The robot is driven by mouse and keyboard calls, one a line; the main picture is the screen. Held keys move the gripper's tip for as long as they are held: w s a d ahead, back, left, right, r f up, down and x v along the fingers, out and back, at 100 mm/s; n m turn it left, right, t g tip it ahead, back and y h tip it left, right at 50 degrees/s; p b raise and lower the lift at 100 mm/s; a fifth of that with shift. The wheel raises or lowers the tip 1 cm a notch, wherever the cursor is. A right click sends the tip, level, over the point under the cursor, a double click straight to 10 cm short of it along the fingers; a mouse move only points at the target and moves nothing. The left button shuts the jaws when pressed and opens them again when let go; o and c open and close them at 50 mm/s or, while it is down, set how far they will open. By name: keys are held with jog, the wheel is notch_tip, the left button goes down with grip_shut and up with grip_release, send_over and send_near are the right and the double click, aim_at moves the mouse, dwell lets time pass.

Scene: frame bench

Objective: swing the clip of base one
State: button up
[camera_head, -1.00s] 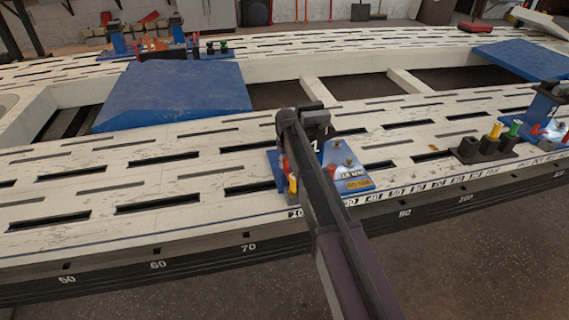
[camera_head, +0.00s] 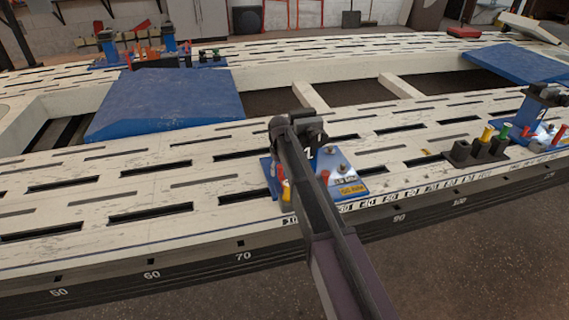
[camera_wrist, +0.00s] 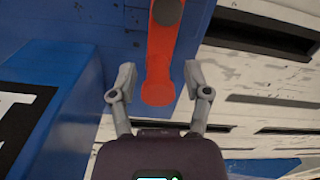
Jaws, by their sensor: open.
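Base one (camera_head: 345,177) is a blue bracket bolted on the near rail of the bench, partly hidden behind my arm in the head view. In the wrist view its blue body (camera_wrist: 85,55) fills the left, with part of a black and white number plate. The orange-red clip (camera_wrist: 158,60) points down the picture from a dark round pivot. My gripper (camera_wrist: 158,72) is open, with one finger on each side of the clip's free end. Small gaps show between the fingers and the clip. My arm hides the gripper in the head view.
To the right, a base marked 2 (camera_head: 532,115) and a dark block with coloured pins (camera_head: 482,150) stand on the same rail. Blue sloped panels (camera_head: 165,100) lie between the rails. More fixtures stand on the far rail. The slotted surface left of base one is clear.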

jog(key=shift+a+n, duration=0.15)
jog(key=shift+n, duration=0.15)
jog(key=shift+s+a+n, duration=0.25)
jog(key=shift+a+n, duration=0.2)
jog(key=shift+n, duration=0.65)
jog(key=n, duration=0.1)
jog(key=s+a+n, duration=0.1)
jog(key=n, duration=0.1)
jog(key=shift+n, duration=0.3)
jog(key=n, duration=0.1)
jog(key=s+n, duration=0.1)
jog(key=n, duration=0.1)
jog(key=shift+s+a, duration=0.1)
jog(key=shift+a, duration=0.25)
jog(key=n, duration=0.1)
jog(key=s+n, duration=0.1)
jog(key=n, duration=0.1)
jog(key=shift+s+a+n, duration=0.15)
jog(key=shift+a+n, duration=0.05)
jog(key=shift+n, duration=0.1)
notch_tip(320, 180, up, 14)
jog(key=p, duration=1.4)
jog(key=s+d+r+m+p, duration=0.8)
jog(key=s+d+r+p, duration=0.2)
jog(key=d+r+p, duration=0.1)
jog(key=shift+s+d+r+p, duration=0.15)
jog(key=shift+s+r+p, duration=0.05)
jog(key=shift+r+p, duration=0.45)
